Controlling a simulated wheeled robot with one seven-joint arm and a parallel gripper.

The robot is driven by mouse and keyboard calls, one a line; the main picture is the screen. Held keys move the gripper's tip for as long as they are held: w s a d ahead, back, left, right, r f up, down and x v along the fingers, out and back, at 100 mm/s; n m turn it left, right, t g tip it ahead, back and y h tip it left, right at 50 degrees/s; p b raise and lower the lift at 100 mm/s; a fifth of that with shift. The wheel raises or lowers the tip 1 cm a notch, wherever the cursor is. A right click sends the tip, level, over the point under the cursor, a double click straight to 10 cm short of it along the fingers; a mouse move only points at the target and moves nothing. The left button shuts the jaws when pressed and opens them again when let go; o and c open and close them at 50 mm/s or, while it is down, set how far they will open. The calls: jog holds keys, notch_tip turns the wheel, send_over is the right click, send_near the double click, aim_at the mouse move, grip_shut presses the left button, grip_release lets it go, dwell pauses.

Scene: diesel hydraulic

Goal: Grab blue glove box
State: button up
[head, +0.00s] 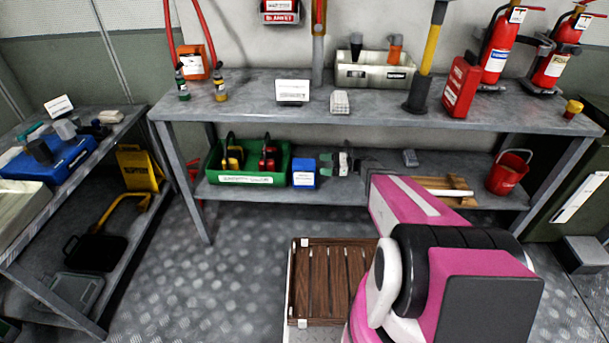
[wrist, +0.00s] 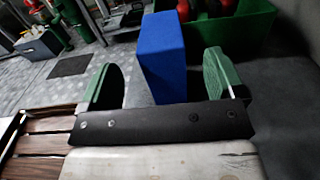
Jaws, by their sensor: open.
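The blue glove box (head: 304,173) stands upright on the lower shelf of the bench in the head view, just right of the green bin, with a white label on its front. In the wrist view the blue box (wrist: 166,58) is ahead of my gripper (wrist: 166,88), roughly in line with the gap between the two green fingers. The fingers are apart and nothing is held. Their lower parts lie near the box's edges in the picture; I cannot tell whether they touch it. In the head view my gripper (head: 333,164) is at the shelf, right of the box.
A green bin (head: 248,179) with red and yellow items is close beside the box; it also shows in the wrist view (wrist: 262,28). The upper bench top (head: 300,105) overhangs the shelf. A brown slatted tray (head: 330,282) is in front. A red bucket (head: 508,172) stands far right.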

aim_at(308, 162)
jog(key=shift+a+f, duration=0.1)
jog(key=shift+a, duration=3.5)
jog(key=c, duration=1.4)
